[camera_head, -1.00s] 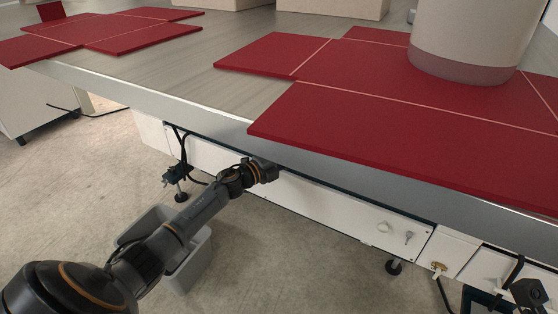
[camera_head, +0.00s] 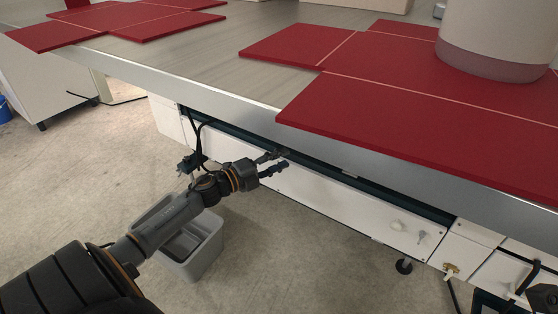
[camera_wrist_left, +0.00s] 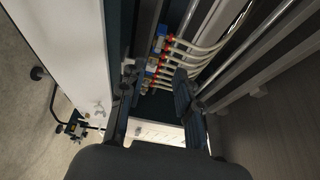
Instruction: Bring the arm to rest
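My left arm comes in from the lower left of the head view. My left gripper (camera_head: 279,163) is open and empty, its two fingers apart beside the front edge of the machine table, below the red sheets. In the left wrist view the gripper's dark fingers show in front of the underside of the table.
The machine table's metal edge (camera_head: 225,102) runs just above my left gripper. Red flat blanks (camera_head: 430,120) lie on top, with a beige cylinder (camera_head: 495,35) standing on them. A grey bin (camera_head: 190,248) stands on the floor under my left arm. Open floor (camera_head: 270,270) lies in front.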

